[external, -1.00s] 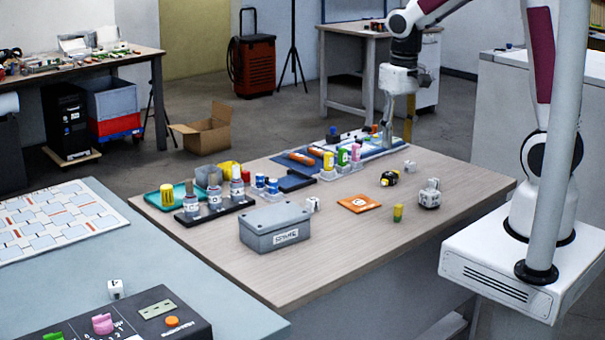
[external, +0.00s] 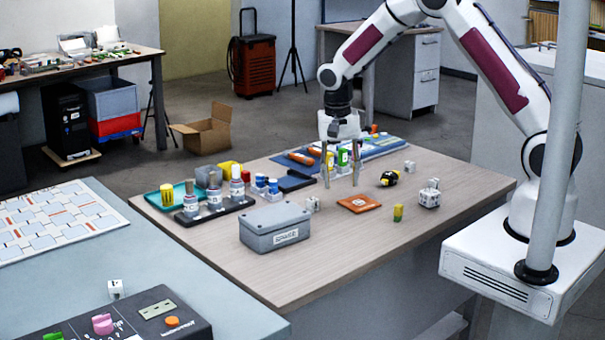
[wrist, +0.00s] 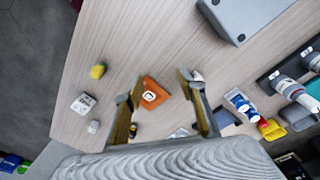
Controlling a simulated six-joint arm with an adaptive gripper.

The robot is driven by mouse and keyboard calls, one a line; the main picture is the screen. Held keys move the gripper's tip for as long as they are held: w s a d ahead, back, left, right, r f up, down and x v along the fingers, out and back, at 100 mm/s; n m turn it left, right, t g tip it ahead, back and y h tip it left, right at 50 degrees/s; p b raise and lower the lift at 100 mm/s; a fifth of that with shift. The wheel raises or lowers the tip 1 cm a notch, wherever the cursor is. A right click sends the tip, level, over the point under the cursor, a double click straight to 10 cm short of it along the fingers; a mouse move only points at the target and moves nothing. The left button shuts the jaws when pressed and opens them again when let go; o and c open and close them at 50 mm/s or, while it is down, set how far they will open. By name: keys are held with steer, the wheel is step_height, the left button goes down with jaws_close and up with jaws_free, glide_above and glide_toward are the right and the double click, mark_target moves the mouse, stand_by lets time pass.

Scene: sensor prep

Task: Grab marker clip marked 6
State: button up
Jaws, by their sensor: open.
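My gripper (external: 341,182) is open and empty, pointing down over the middle of the table. Its fingers also show in the wrist view (wrist: 154,86). I cannot read a 6 on any clip. A small yellow-green piece (external: 398,212) stands farther right.
A grey lidded box (external: 275,227) stands front left of my gripper, with a white cube (external: 312,204) beside it. A black-and-yellow object (external: 389,179) and a white dotted block (external: 429,197) are at right. Bottles in a dark rack (external: 216,208) stand at left. The front table area is clear.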

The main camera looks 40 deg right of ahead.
mark_target(311, 199)
steer(key=w+f+m, duration=0.2)
steer(key=w, duration=0.1)
steer(key=w+a+f+m, duration=0.1)
steer(key=shift+w, duration=0.15)
steer(key=w+m, duration=0.1)
steer(key=w+r+m+t, duration=0.1)
steer(key=w, duration=0.1)
steer(key=w+r+m, duration=0.1)
steer(key=m, duration=0.1)
steer(key=shift+w+a+t, duration=0.15)
steer(key=shift+a+t, duration=0.1)
steer(key=shift+t, duration=0.05)
steer(key=shift+w+m, duration=0.1)
steer(key=shift+m, duration=0.9)
steer(key=shift+w+d+f, duration=0.1)
steer(key=shift+w+f, duration=0.05)
steer(key=shift+f, duration=1.2)
steer(key=shift+f, duration=0.1)
